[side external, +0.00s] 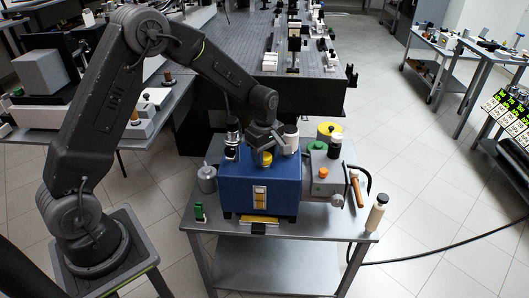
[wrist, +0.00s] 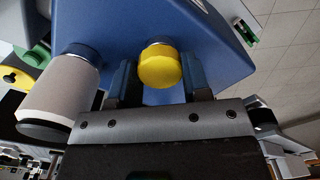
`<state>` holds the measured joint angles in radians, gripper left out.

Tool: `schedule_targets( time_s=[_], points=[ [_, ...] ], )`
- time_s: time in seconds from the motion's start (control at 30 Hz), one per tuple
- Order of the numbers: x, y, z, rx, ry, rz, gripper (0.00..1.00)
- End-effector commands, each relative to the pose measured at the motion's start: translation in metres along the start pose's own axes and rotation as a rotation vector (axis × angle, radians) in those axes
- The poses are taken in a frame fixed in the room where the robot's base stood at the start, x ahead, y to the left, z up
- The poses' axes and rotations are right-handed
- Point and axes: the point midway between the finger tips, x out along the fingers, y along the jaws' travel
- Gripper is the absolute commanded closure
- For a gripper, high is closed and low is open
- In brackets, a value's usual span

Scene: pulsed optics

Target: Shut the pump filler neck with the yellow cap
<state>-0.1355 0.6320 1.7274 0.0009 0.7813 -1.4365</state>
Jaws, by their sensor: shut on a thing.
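The yellow cap (wrist: 160,68) is between the two fingers of my gripper (wrist: 160,76), which are shut on its sides. In the side view the cap (side external: 266,159) shows at the top of the blue pump (side external: 281,186), just below my gripper (side external: 265,148). In the wrist view the blue pump body (wrist: 205,45) fills the area behind the cap. A metallic ring, which looks like the filler neck (wrist: 160,43), shows at the cap's far edge. Most of the neck is hidden, so I cannot tell whether the cap is seated on it.
A pale cylinder with a dark end (wrist: 58,95) stands close beside my gripper on the pump. A grey box (side external: 328,176) with an orange knob stands right of the pump on the metal cart (side external: 215,220). A grey canister (side external: 207,178) is at its left.

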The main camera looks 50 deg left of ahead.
Motion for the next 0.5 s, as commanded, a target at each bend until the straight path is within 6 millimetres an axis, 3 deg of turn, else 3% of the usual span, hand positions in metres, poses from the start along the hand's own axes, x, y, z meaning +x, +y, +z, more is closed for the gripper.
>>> schedule_targets(
  time_s=[0.5],
  points=[
    [0.011, 0.000, 0.000, 0.000, 0.000, -0.001, 0.85]
  ],
)
